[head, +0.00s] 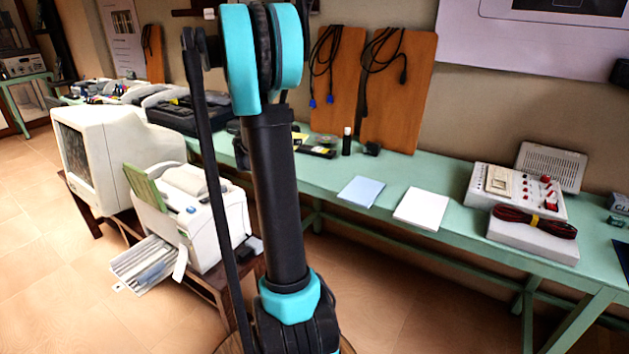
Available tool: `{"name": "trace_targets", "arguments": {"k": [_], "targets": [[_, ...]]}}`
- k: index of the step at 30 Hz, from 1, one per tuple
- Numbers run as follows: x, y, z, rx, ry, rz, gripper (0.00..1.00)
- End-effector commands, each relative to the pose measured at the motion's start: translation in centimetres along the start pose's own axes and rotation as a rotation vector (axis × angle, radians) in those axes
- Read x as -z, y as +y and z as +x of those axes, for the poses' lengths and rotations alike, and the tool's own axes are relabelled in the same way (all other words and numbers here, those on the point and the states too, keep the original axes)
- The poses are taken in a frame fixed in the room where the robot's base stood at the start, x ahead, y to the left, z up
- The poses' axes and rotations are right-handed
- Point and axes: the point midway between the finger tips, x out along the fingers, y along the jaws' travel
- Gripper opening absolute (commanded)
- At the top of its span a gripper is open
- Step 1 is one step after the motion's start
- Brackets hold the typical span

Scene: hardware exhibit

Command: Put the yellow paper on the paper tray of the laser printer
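The laser printer (232,211) is a white machine on a low dark wooden stand, left of my arm. A green sheet or panel (143,188) stands tilted at its upper left. A grey-white ribbed tray (148,264) sticks out low at its front left. A small yellow patch (300,139) shows on the green table just right of my arm, partly hidden by it; I cannot tell if it is the yellow paper. A light blue sheet (362,191) and a white sheet (421,208) lie flat on the table. My gripper is not visible; only my arm's links show.
The long green table (390,175) runs along the wall. A beige monitor (115,155) stands behind the printer. A white control box (515,190) and a red-black cable coil (534,222) sit at right. Boards with black cables (398,90) lean behind. Open tiled floor (60,265) lies at left.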

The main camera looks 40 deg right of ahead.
Motion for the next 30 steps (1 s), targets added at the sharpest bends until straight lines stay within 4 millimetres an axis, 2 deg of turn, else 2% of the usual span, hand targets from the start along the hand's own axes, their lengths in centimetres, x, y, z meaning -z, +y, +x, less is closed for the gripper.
{"name": "trace_targets", "arguments": {"k": [1, 3, 6, 9, 13, 23, 26, 30], "targets": [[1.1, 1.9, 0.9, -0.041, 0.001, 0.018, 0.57], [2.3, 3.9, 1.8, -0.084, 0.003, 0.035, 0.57], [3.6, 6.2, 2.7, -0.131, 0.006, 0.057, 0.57], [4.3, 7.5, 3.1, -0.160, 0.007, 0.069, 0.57], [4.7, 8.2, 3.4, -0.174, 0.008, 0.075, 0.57], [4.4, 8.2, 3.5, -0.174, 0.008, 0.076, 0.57], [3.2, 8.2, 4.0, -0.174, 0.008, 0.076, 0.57], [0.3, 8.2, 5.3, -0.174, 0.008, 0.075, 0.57]]}}
